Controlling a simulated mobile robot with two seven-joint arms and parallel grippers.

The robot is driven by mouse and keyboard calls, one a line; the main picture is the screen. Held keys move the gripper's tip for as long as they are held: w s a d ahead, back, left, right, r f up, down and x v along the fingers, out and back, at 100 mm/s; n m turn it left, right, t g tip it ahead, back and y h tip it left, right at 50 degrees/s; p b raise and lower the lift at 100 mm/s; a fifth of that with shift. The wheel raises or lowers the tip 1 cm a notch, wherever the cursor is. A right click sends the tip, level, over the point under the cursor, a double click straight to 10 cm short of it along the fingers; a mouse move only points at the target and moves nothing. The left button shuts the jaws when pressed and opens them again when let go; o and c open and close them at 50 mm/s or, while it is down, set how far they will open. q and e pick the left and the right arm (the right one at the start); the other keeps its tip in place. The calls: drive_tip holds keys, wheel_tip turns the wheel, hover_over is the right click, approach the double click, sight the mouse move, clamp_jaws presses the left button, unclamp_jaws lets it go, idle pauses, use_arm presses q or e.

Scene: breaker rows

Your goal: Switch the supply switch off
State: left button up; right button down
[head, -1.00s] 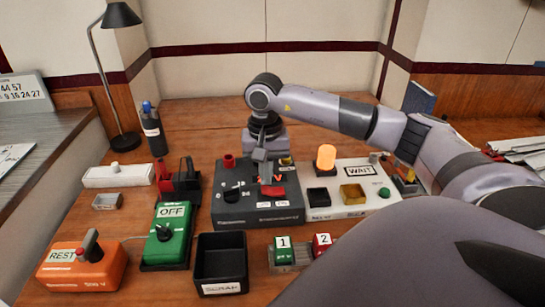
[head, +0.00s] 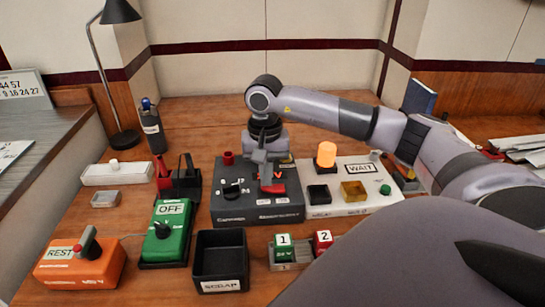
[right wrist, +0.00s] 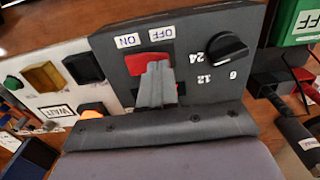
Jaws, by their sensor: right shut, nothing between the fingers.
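The supply box (head: 232,212) is dark grey and stands mid-table. It carries a black knob (right wrist: 228,47) marked 6, 12 and 24, and a red rocker switch (right wrist: 133,66) with OFF and ON labels. My right gripper (head: 267,184) is shut and empty. It points down at the switch; in the right wrist view its fingertips (right wrist: 156,68) overlap the half by the OFF label (right wrist: 161,33). They hide part of the rocker, so I cannot tell whether they touch it or how it is tilted. My left gripper is out of view.
Right of the box, a white panel (head: 340,206) bears a glowing amber lamp (head: 326,155) and a WAIT sign. In front are a black SCRAP bin (head: 220,284) and numbered cubes. A green OFF box (head: 175,250) and an orange REST box (head: 70,274) stand left.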

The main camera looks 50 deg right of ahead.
drive_tip(key=shift+f+b, duration=0.3)
drive_tip(key=shift+f, duration=0.2)
drive_tip(key=shift+r, duration=0.15)
drive_tip(key=shift+r+p, duration=2.55)
drive_tip(key=shift+r, duration=0.9)
